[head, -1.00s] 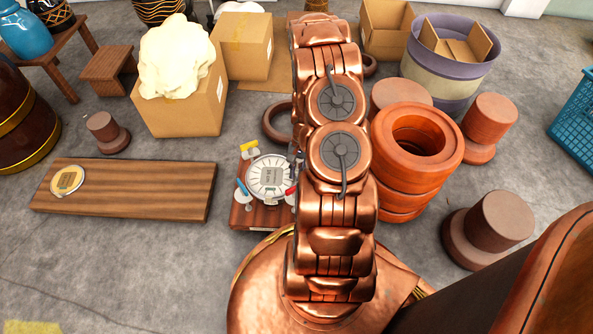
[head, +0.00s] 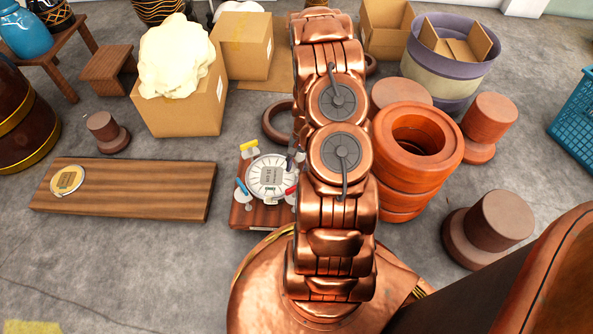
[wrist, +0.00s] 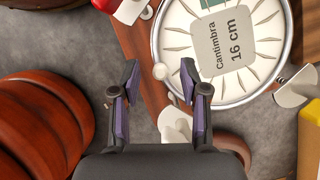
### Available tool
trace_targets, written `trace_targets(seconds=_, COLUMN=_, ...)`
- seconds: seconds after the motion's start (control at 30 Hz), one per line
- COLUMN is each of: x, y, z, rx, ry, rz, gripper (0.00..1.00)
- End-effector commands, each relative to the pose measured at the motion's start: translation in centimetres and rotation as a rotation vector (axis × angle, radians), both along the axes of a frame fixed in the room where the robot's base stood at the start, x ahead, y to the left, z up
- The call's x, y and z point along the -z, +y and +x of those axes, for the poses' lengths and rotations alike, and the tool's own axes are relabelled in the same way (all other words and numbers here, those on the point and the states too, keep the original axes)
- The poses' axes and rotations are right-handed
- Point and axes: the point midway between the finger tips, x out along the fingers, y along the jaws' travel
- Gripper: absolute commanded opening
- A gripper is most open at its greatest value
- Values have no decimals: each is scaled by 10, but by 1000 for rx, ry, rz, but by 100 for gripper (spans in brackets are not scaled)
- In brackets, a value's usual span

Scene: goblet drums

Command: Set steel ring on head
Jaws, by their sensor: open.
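A round white drum head (head: 268,184) labelled "Cantimbra 16 cm" lies on a small wooden block (head: 241,215). It also shows close up in the wrist view (wrist: 262,47). A silvery metal rim (wrist: 290,38) runs around its edge; I cannot tell whether this is a separate steel ring. Another disc (head: 67,181), yellowish with a silvery rim and a label, lies on the left of the wooden plank (head: 150,190). My gripper (wrist: 160,66) is open beside the head's edge. A small pale knob shows between its fingers, apparently not gripped. My arm hides most of the gripper in the head view.
Clamps with yellow (head: 249,146), blue (head: 242,187) and red (head: 290,190) handles surround the head. Stacked orange-brown rings (head: 447,165) stand right of my arm. A cardboard box (head: 190,115) stands behind the plank. The floor in front of the plank is clear.

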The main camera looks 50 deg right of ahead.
Motion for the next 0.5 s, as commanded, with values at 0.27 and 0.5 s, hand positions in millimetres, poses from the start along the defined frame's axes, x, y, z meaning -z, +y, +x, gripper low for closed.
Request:
trace_targets(seconds=0.27, x=-50, y=-21, z=9, rx=1, ry=-5, rz=-6, gripper=44)
trace_targets(seconds=0.5, x=-81, y=-32, z=13, rx=0, ry=-2, rz=-4, gripper=44)
